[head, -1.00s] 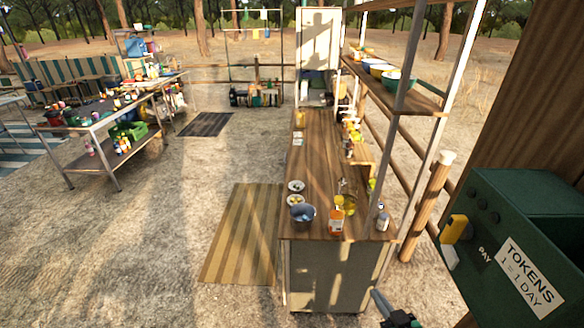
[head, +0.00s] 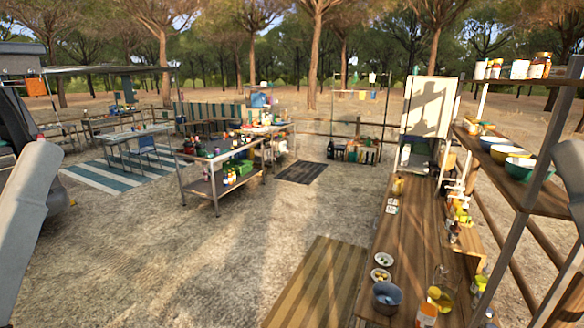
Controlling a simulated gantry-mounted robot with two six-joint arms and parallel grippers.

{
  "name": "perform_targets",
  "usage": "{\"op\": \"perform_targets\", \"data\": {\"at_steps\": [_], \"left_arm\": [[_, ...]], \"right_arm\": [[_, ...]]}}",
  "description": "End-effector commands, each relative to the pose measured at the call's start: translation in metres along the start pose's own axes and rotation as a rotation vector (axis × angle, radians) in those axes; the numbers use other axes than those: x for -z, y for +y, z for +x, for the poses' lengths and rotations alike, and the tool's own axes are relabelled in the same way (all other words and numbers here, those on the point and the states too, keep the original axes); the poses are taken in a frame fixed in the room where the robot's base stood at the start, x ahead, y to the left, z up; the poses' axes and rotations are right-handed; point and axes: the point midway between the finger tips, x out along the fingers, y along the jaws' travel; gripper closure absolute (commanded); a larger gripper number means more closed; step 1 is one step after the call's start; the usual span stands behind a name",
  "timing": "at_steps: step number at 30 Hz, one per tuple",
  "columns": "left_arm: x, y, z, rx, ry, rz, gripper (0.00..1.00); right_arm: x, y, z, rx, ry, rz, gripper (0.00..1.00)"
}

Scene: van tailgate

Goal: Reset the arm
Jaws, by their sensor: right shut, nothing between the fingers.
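A pale grey part of my left arm (head: 28,205) rises at the left edge; its gripper is out of view. A grey part of my right arm (head: 572,165) shows at the right edge, in front of the shelf. My right gripper is shut and empty, but its fingers are hard to make out at the lower right, by the shelf post. I see nothing held.
A wooden counter (head: 405,240) with bowls, jars and bottles runs along the right, under a shelf (head: 500,175) with bowls. A metal worktable (head: 215,155) with several items stands left of centre. A striped mat (head: 320,285) lies on the sand. Open ground lies at the lower left.

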Motion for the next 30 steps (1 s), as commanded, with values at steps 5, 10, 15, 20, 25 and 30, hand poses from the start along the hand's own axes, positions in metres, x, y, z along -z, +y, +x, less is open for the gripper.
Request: {"op": "perform_targets", "data": {"at_steps": [5, 10, 15, 20, 25, 30], "left_arm": [[0.056, 0.0, 0.061, 0.0, -0.001, 0.0, 0.4], [0.092, 0.0, 0.101, 0.0, -0.001, 0.0, 0.4], [0.1, -0.001, 0.109, 0.0, -0.001, 0.0, 0.4], [0.097, 0.0, 0.106, 0.0, -0.002, 0.0, 0.4], [0.097, 0.0, 0.106, 0.0, -0.002, 0.0, 0.4], [0.097, 0.0, 0.106, 0.0, -0.002, 0.0, 0.4]], "right_arm": [[0.054, 0.0, 0.061, 0.0, -0.002, -0.002, 1.0], [0.09, 0.001, 0.101, 0.0, -0.004, -0.003, 1.0], [0.098, 0.001, 0.11, 0.0, -0.005, -0.003, 1.0], [0.095, 0.001, 0.107, 0.0, -0.004, -0.003, 1.0], [0.095, 0.001, 0.107, 0.0, -0.004, -0.003, 1.0], [0.095, 0.001, 0.107, 0.0, -0.004, -0.003, 1.0]]}}
